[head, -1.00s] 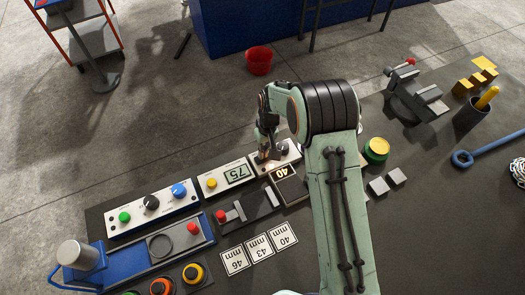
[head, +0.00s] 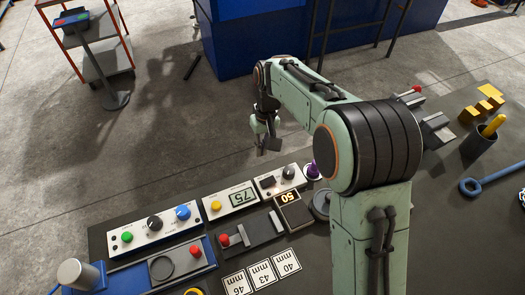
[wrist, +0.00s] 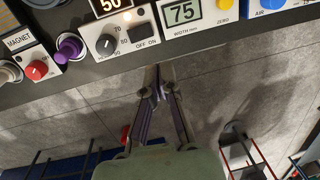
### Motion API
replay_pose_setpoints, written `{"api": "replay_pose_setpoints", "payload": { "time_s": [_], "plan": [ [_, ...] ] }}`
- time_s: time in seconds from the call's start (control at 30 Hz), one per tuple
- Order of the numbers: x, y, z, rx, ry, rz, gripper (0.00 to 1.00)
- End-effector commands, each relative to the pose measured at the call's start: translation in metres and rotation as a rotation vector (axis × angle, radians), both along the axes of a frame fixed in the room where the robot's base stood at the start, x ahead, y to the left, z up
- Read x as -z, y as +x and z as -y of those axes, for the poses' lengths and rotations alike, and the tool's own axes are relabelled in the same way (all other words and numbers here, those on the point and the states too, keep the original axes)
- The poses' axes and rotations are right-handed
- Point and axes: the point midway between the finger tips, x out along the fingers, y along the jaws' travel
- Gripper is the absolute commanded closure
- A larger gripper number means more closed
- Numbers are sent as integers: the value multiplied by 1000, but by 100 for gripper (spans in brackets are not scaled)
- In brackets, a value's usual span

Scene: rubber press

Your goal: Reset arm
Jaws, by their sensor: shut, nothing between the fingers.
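My gripper (head: 264,150) hangs beyond the far edge of the bench in the head view, above the floor and past the heater-like box (head: 280,178) with a black knob. It is shut and empty. In the wrist view its closed fingers (wrist: 158,88) point toward the bench edge and hold nothing. My arm is raised and reaches over the right part of the bench, hiding some of what lies there.
A display reading 50 (head: 288,198), a purple knob (head: 312,169), a 75 display box (head: 231,200) and a control box with coloured buttons (head: 154,224) line the bench. A dark cup (head: 478,144) and blue wrench (head: 497,180) lie right. Open floor surrounds my gripper.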

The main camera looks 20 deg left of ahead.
Motion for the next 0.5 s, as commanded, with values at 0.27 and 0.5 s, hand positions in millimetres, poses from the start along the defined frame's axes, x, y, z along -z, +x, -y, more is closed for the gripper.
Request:
{"api": "replay_pose_setpoints", "payload": {
  "time_s": [0.27,0.5],
  "plan": [
    [0,0,0,0,1,1,100],
    [-1,5,6,17,2,4,100]
  ]
}}
